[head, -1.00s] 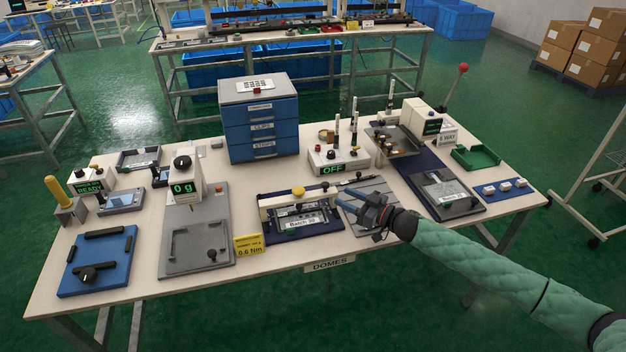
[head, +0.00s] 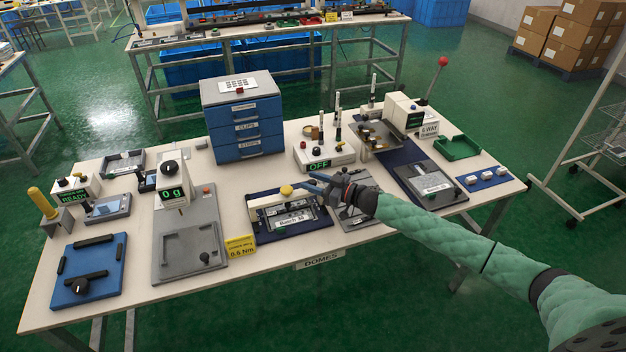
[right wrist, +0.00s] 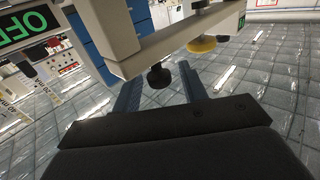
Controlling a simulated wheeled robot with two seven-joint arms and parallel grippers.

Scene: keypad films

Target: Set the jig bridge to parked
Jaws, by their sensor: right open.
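The jig bridge (head: 268,200) is a beige bar with a yellow knob (head: 287,190), standing across a dark blue jig (head: 262,235) that holds a plate labelled as a batch. My right gripper (head: 318,184) is open at the bridge's right end. In the right wrist view the beige bridge (right wrist: 175,42) crosses above the two blue fingers (right wrist: 160,90). A black knob (right wrist: 158,77) on it appears between the fingers, which are apart; contact cannot be told. The yellow knob shows there too (right wrist: 201,45). My left gripper is not in view.
Left of the jig are a yellow torque sign (head: 240,246) and a grey scale (head: 190,240). Behind stand a blue drawer unit (head: 240,125) and a box reading OFF (head: 323,157). A grey plate fixture (head: 360,218) lies under my right forearm.

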